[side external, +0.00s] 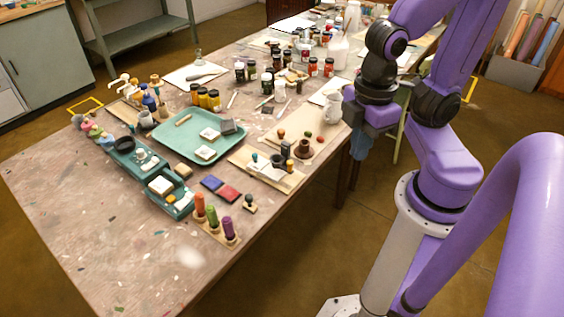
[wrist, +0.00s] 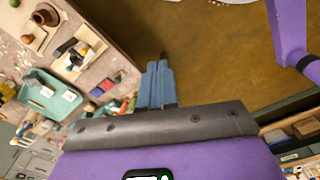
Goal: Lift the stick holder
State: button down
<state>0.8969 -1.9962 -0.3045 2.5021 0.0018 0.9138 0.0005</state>
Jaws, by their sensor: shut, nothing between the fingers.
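The likely stick holder is a small wooden base (side external: 217,236) at the table's near edge in the side view. An orange stick (side external: 199,206), a green stick (side external: 212,215) and a purple stick (side external: 229,229) stand upright in it. My gripper (side external: 359,152) is beyond the table's right edge, well to the right of the holder and apart from it. In the wrist view its blue fingers (wrist: 158,66) are together with nothing between them. I cannot make out the holder in the wrist view.
A teal tray (side external: 171,152) and a long teal box (side external: 130,152) lie left of the holder. Red (side external: 229,193) and blue (side external: 211,183) squares and a small stamp (side external: 249,203) are close behind it. A white jug (side external: 332,108) stands near my gripper. The table's front left is clear.

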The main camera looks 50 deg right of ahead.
dwell(0.3)
jog(key=c, duration=1.4)
grip_release()
jog(key=o, duration=0.4)
jog(key=shift+w+a, duration=0.15)
jog(key=shift+w, duration=0.25)
jog(key=w+a+m+g+h, duration=0.1)
jog(key=w+a+m+h, duration=0.15)
jog(key=w, duration=1.15)
jog(key=m+g+h, duration=0.1)
jog(key=g, duration=0.1)
send_near(290, 162)
jog(key=x, duration=0.8)
